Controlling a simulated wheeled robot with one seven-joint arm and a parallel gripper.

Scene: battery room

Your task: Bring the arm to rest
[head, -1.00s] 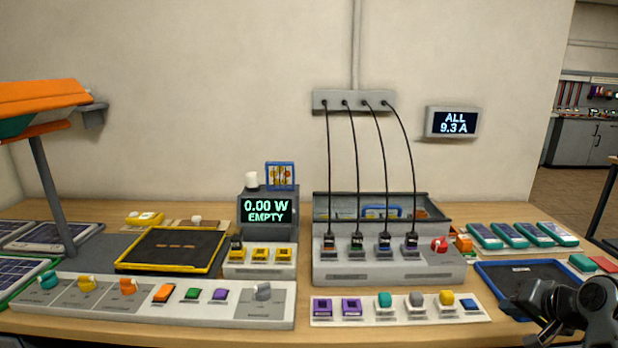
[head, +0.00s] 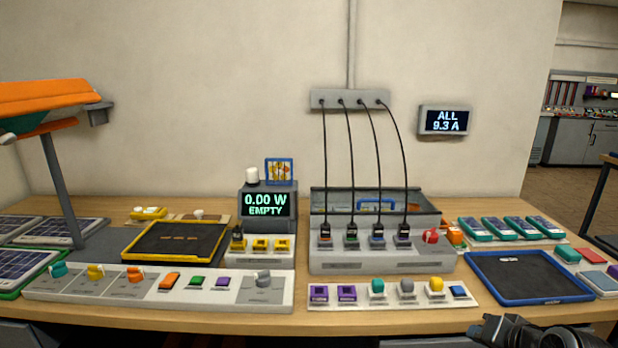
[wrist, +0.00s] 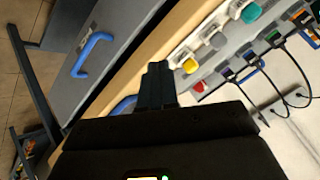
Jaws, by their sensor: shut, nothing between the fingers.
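My gripper shows in the wrist view (wrist: 157,85), with its dark fingers together and nothing between them. In that view it is in front of the bench edge, near a grey drawer front with a blue handle (wrist: 92,52). In the head view, part of my dark arm (head: 530,330) shows at the lower right, below the front edge of the bench (head: 400,318). The fingertips are not clear in the head view.
A blue-rimmed tray (head: 530,298) lies on the bench at the right. A control strip (head: 395,295) with coloured knobs is left of it. Behind the strip, a grey charger (head: 380,262) has several cables plugged in. Floor shows at the left of the wrist view.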

